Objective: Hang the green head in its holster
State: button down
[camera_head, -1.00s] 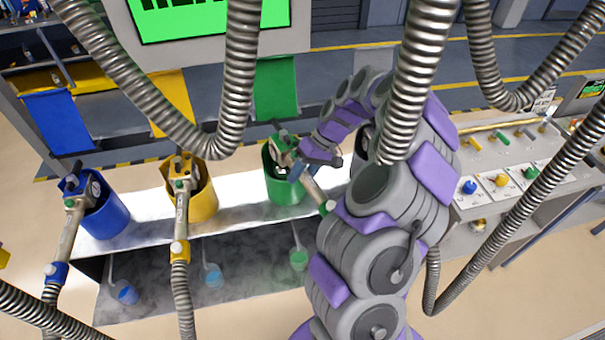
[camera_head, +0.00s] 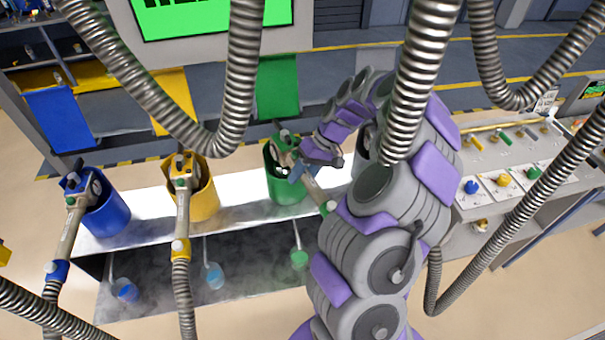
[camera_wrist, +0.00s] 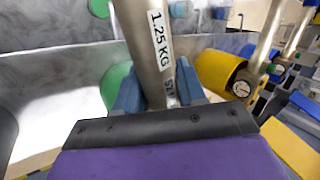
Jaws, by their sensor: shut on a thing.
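The green head (camera_head: 286,150) is at the mouth of the green holster (camera_head: 287,187) in the head view, tilted, with its handle running down to the right. My gripper (camera_head: 300,172) is shut on its handle. In the wrist view the metal handle (camera_wrist: 147,45), labelled 1.25 KG, passes between my blue fingers (camera_wrist: 158,88). The green holster (camera_wrist: 117,85) shows partly behind the handle there. My arm and gripper hide part of the head, so I cannot tell how deep it sits.
A yellow head (camera_head: 183,175) and a blue head (camera_head: 76,190) hang in the yellow holster (camera_head: 205,200) and blue holster (camera_head: 108,217) on the left. Ribbed hoses (camera_head: 240,70) hang in front. A control panel (camera_head: 500,165) with coloured knobs stands at the right.

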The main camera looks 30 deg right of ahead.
jog(key=shift+f+b, duration=0.65)
jog(key=shift+f, duration=0.85)
jog(key=c, duration=0.6)
grip_release()
jog(key=shift+o, duration=0.2)
jog(key=p+v, duration=0.2)
jog(key=v, duration=1.5)
jog(key=shift+r, duration=0.15)
jog(key=shift+w, duration=0.15)
